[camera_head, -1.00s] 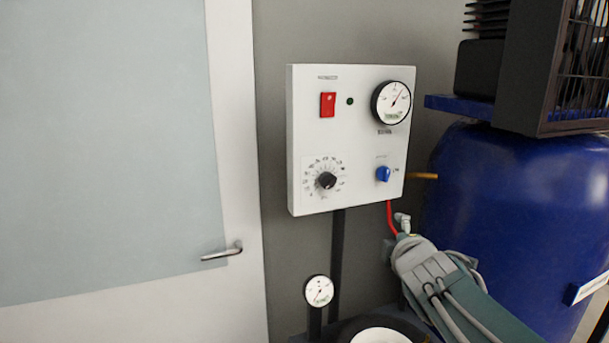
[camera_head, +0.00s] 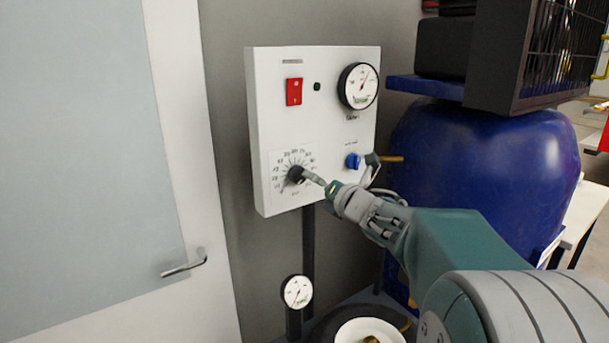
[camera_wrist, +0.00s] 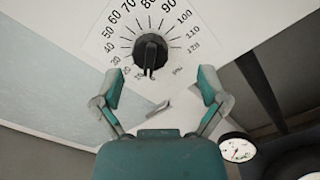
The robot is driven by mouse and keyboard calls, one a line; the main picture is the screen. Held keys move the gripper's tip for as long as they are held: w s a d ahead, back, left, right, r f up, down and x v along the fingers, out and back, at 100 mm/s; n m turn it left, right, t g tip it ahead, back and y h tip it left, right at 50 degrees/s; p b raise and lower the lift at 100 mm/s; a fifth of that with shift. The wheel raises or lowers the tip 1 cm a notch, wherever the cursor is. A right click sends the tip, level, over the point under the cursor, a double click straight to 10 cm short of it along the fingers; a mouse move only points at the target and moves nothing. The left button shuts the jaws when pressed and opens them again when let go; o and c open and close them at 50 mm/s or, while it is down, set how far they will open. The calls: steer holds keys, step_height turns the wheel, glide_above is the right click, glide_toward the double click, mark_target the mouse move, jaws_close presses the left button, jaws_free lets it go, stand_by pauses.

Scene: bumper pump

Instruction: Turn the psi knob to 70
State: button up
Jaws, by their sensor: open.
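The psi knob (camera_head: 296,174) is a round black knob on the lower left of the white panel (camera_head: 265,110). In the wrist view the knob (camera_wrist: 150,52) has its ridge running nearly straight up and down, its lower end near the bottom of the dial by the low numbers. The mark for 70 is at the upper left of the dial. My gripper (camera_wrist: 160,72) is open, its teal fingers apart below and on either side of the knob, holding nothing. In the head view my gripper (camera_head: 316,179) reaches the knob from the right; contact cannot be told.
The panel also has a red switch (camera_head: 294,92), a round gauge (camera_head: 358,86) and a blue knob (camera_head: 352,161) right of my gripper. A small gauge (camera_head: 297,292) stands below. A blue tank (camera_head: 480,160) is at right, a door (camera_head: 175,150) at left.

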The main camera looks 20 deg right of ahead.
mark_target(297, 177)
steer(key=w+a, duration=0.1)
steer(key=w, duration=0.1)
steer(key=w+a, duration=0.2)
steer(key=shift+w+a, duration=0.25)
steer(key=shift+w, duration=0.05)
steer(key=shift+w+d, duration=0.1)
steer(key=shift+d, duration=0.85)
steer(key=shift+c, duration=0.6)
steer(key=c, duration=0.6)
steer(key=shift+a+r, duration=0.1)
steer(key=shift+a, duration=0.15)
steer(key=c, duration=0.4)
steer(key=shift+a, duration=0.15)
